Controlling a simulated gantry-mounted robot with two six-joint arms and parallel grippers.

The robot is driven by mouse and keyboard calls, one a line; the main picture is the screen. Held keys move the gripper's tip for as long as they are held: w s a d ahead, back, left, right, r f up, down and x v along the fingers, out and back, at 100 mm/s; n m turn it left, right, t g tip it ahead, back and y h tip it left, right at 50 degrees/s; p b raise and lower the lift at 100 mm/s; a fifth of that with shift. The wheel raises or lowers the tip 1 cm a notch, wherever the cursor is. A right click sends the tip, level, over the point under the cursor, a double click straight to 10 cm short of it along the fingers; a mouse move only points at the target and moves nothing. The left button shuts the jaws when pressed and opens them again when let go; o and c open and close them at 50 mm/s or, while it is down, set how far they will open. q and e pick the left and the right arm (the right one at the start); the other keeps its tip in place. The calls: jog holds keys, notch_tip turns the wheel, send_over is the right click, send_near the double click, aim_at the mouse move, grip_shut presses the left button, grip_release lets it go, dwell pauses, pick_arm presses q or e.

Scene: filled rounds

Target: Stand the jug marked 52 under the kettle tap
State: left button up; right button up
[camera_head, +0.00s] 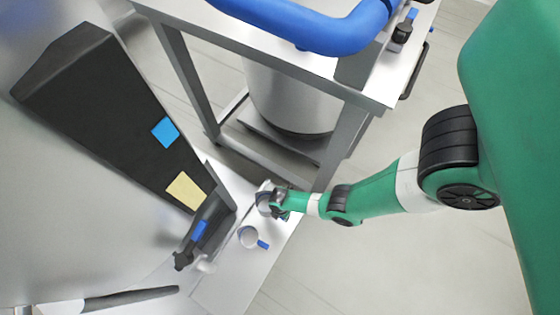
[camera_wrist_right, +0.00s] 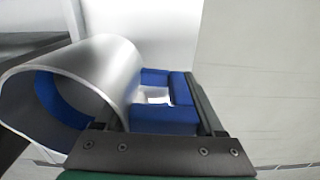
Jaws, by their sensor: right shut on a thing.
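A pale metal jug (camera_head: 263,198) is held at the end of my right arm, by the small shelf. In the right wrist view the jug (camera_wrist_right: 112,62) shows its open mouth at left, and its blue handle (camera_wrist_right: 165,120) is between the fingers of my right gripper (camera_wrist_right: 160,105), which is shut on it. A second pale jug (camera_head: 247,237) with a blue handle stands on the shelf. No number can be read on either jug. A dark tap-like fitting with a blue part (camera_head: 200,229) is left of the jugs. My left gripper is not in view.
The white shelf (camera_head: 236,270) has bare room around the standing jug. A black wedge-shaped panel (camera_head: 105,105) lies at left. A metal-framed table (camera_head: 275,35) with a blue pipe (camera_head: 320,32) stands behind, with a large metal vessel (camera_head: 290,98) below it.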

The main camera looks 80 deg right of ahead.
jog(key=shift+r+p, duration=1.4)
jog(key=shift+r, duration=0.15)
